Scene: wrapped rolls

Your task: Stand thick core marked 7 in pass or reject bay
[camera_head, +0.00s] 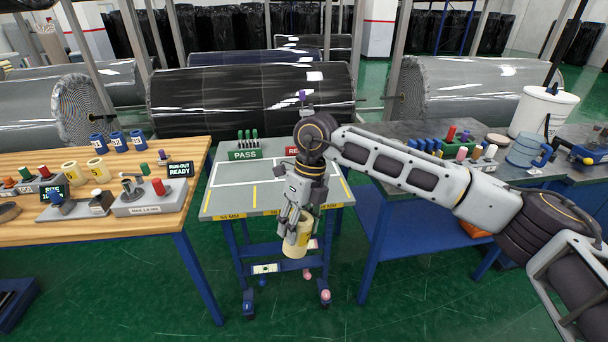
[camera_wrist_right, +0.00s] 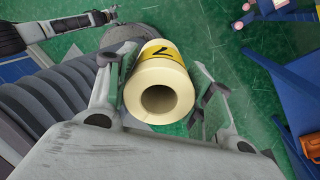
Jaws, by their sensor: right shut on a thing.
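My right gripper (camera_head: 299,222) is shut on a thick cream core (camera_head: 297,245) with a yellow band. In the right wrist view the core (camera_wrist_right: 161,89) shows its open end, and its band carries a 7. My right gripper's fingers (camera_wrist_right: 160,105) lie on both sides of it. The core hangs at the front edge of the bay table (camera_head: 232,199), clear of the floor. The green PASS sign (camera_head: 245,154) stands at the back left. The red REJECT sign (camera_head: 292,151) is mostly hidden by my arm. My left arm's end (camera_wrist_right: 100,17) appears at upper left; its jaws are unclear.
The wooden table (camera_head: 190,222) at left holds two cream cores (camera_head: 98,168), several blue cores (camera_head: 117,141) and devices. A dark bench (camera_head: 400,128) at right holds a blue jug (camera_head: 527,150) and a white bucket (camera_head: 541,112). The marked bay areas look clear where visible.

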